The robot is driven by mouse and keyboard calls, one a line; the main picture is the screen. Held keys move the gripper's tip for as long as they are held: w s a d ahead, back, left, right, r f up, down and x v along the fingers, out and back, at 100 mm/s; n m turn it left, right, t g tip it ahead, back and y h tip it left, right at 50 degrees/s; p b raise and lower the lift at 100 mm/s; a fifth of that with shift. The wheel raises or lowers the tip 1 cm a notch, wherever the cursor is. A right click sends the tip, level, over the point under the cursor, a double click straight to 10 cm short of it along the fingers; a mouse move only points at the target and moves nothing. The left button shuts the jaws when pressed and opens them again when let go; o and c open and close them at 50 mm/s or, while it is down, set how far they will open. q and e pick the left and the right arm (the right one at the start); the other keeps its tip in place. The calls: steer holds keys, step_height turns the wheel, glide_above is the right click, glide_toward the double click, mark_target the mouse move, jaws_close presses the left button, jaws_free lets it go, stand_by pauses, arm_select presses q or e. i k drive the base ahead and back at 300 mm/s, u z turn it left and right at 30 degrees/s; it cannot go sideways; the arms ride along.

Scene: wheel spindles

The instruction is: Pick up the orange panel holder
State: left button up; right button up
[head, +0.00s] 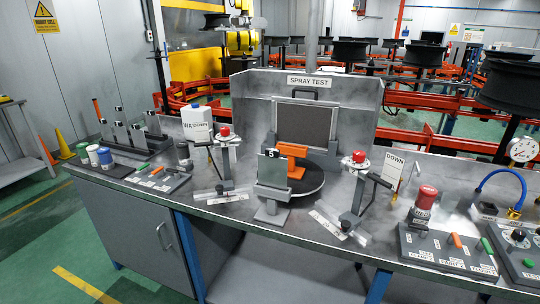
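The orange panel holder (292,150) stands near the middle of the bench, on or just in front of the dark round turntable (312,187). Its upper bar and a lower orange part show. A grey panel on a grey stand (271,208) is in front of it and hides part of its left side. A larger dark framed panel (303,123) stands upright behind it. Neither of my grippers is in view.
Two stands with red knobs (224,131) (359,156) flank the turntable. The grey spray test booth (251,104) encloses the back. Bottles, racks and tool trays fill the bench's left; a red-capped canister (425,197) and labelled trays stand right. The bench's front edge is mostly clear.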

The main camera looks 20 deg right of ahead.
mark_target(292, 151)
steer(key=z, duration=0.1)
steer(key=k, duration=0.45)
steer(key=z, duration=1.6)
steer(key=i, duration=1.05)
